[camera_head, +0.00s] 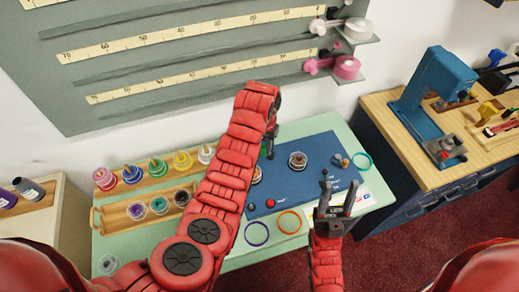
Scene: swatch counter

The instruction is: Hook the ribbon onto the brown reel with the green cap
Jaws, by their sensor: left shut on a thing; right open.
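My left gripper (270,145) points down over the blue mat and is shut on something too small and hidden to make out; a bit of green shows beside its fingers. A brown reel (297,160) stands on the mat just right of it; I cannot tell its cap colour. Another brownish reel (257,174) is partly hidden behind my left arm. I cannot make out a ribbon for certain. My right gripper (336,200) is open and empty at the mat's front right, its fingers pointing away from me.
Rings in teal (362,161), orange (289,222) and purple (256,234) lie around the blue mat (318,180). Wooden racks (150,195) with coloured pots stand at left. A pink reel (346,67) sits on the wall board. A blue machine (437,85) stands on the right bench.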

